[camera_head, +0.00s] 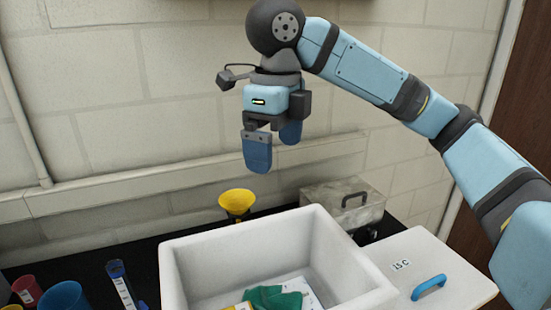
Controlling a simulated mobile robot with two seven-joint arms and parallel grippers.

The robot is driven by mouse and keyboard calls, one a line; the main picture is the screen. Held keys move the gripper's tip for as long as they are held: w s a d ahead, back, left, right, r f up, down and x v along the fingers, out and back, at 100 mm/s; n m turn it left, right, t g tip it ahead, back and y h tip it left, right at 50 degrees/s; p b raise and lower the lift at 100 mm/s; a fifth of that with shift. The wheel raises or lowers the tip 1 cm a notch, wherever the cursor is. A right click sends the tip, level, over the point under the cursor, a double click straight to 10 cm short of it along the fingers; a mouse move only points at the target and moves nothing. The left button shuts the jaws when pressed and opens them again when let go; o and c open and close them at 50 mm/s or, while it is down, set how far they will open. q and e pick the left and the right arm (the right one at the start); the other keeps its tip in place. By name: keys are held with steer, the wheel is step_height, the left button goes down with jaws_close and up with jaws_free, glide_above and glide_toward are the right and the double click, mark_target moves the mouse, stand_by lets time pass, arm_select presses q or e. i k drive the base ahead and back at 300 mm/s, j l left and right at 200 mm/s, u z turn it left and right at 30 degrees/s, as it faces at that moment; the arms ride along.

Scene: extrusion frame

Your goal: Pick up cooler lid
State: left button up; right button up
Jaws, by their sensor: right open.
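The cooler lid (452,270) is a flat white panel at the lower right. It has a blue handle (429,286) and a small label that seems to read 15 C. It lies beside the white cooler (172,262), which is open at the top and holds green and pale items. My right gripper (273,149) points down with its two blue fingers apart and empty. It hangs high above the back of the cooler, up and left of the lid and not touching it. My left gripper is not in view.
A yellow funnel (237,202) and a grey box with a dark handle (343,200) stand behind the cooler. Red (27,290) and blue (63,297) cups and a blue tool (121,284) are at the lower left. A pale block wall rises behind the black bench (90,260).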

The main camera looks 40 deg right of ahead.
mark_target(428, 274)
steer(key=k, duration=1)
